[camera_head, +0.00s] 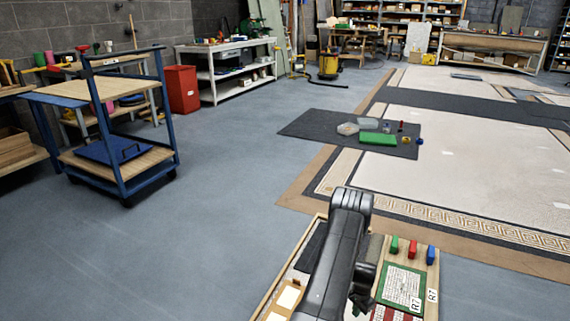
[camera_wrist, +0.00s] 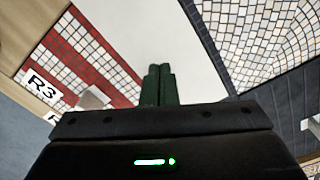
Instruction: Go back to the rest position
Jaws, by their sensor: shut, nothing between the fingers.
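My gripper (camera_wrist: 157,84) shows in the wrist view with its two dark green fingers together and nothing between them. It is above mosaic panels: a red-and-white tiled strip (camera_wrist: 84,55) with an R3 label lies to the left, and a pale tiled area beside dark ground lies to the right. In the head view my black arm reaches over a wooden tray (camera_head: 432,275) at the bottom, hiding much of its middle. A green-framed panel (camera_head: 402,285) labelled R7 lies on the tray's right side, with green, red and blue blocks (camera_head: 413,249) behind it.
A dark mat (camera_head: 310,124) with small items and a green tray (camera_head: 378,139) lies ahead on the mosaic floor's edge. A blue cart (camera_head: 125,180) and red bin (camera_head: 181,89) stand at left. Open grey floor lies between the cart and the tray.

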